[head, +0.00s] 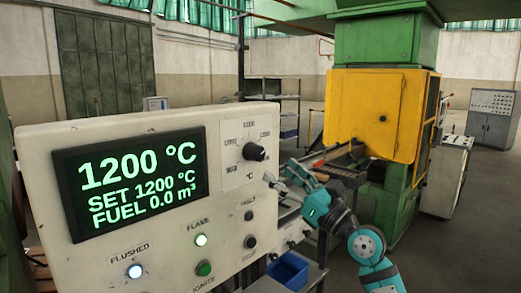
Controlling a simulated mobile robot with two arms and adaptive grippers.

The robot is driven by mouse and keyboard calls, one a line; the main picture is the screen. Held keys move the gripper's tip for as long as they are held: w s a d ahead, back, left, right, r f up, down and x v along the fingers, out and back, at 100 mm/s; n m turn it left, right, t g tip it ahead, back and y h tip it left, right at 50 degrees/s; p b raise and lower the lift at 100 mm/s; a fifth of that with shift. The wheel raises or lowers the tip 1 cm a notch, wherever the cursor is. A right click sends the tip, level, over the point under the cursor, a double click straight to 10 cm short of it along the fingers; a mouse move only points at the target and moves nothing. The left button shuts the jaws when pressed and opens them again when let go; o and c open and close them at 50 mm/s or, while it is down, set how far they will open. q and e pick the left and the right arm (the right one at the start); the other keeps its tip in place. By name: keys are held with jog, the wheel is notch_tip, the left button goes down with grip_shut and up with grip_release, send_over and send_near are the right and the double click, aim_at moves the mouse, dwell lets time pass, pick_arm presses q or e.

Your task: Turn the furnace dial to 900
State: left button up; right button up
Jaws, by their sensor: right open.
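The furnace dial is a black knob (254,152) on a white plate at the right of the control panel (40,150). Small temperature marks ring it, too small to read surely, and the knob points toward the right. The display (130,182) reads 1200 °C, SET 1200 °C and FUEL 0.0 m³. My right gripper (279,177) is open and empty, just below and to the right of the knob, apart from it. My left gripper is out of view.
Below the dial are a lit flame lamp (201,240), a green ignite button (204,268) and dark knobs. A blue bin (289,271) sits below right. A yellow machine housing (375,112) stands behind my right arm.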

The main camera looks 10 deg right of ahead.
aim_at(261, 156)
jog(key=p+x, duration=0.1)
jog(key=x, duration=0.7)
jog(key=shift+c, duration=0.4)
